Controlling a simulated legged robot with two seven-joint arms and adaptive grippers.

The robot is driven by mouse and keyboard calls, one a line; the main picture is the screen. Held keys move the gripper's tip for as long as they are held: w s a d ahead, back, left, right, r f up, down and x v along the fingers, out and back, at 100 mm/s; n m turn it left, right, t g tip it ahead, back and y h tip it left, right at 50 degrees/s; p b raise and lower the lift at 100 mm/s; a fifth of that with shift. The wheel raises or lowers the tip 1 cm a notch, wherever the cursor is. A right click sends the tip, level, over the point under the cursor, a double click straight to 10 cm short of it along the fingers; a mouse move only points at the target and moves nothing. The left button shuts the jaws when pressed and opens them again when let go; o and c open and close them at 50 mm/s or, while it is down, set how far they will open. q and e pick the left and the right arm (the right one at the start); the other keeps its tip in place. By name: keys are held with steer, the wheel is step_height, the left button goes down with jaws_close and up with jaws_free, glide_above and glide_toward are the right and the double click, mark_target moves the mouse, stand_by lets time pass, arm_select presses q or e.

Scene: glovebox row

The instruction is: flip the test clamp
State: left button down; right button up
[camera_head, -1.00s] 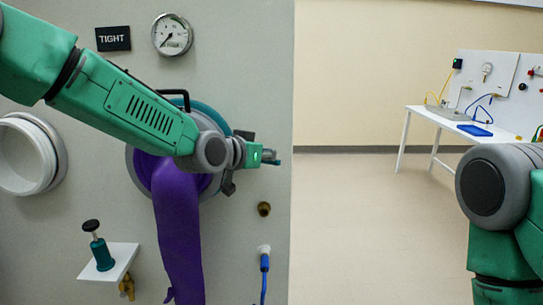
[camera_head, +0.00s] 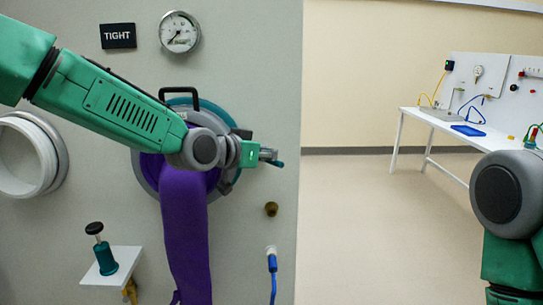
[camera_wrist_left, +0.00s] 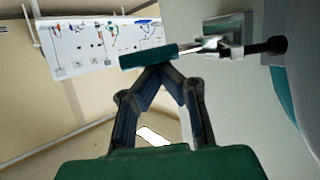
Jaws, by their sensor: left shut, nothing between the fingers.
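The test clamp appears to be the small metal toggle clamp beside the round port. Its teal handle (camera_head: 277,163) sticks out to the right, past my wrist. In the left wrist view, the teal handle (camera_wrist_left: 148,57) points away from the port; its metal bracket (camera_wrist_left: 222,38) sits on the wall, and a black-tipped spindle (camera_wrist_left: 272,46) reaches toward the port ring. My left gripper (camera_wrist_left: 161,72) is shut and empty, its fingertips close to the handle; contact cannot be told. In the head view, its green palm (camera_head: 250,154) hides part of the clamp. My right gripper is out of view.
The port ring (camera_head: 146,176) holds a hanging purple glove (camera_head: 186,240). A TIGHT sign (camera_head: 118,36) and gauge (camera_head: 179,32) are above. A white shelf (camera_head: 118,268) with a black-knobbed teal fitting and a blue hose (camera_head: 272,264) are below. Open floor lies right of the wall.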

arm_select(q)
steer(key=shift+s+f, duration=0.15)
steer(key=shift+s, duration=0.25)
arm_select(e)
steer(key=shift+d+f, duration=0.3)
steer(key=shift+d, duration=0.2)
arm_select(q)
steer(key=shift+s+a, duration=0.15)
steer(key=shift+a, duration=0.5)
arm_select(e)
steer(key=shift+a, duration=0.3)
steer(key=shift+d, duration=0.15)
arm_select(q)
steer(key=shift+d, duration=0.1)
steer(key=v, duration=1)
steer(key=shift+a+r, duration=0.25)
steer(key=shift+a, duration=0.2)
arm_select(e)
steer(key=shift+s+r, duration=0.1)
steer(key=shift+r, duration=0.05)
arm_select(q)
steer(key=shift+f, duration=0.1)
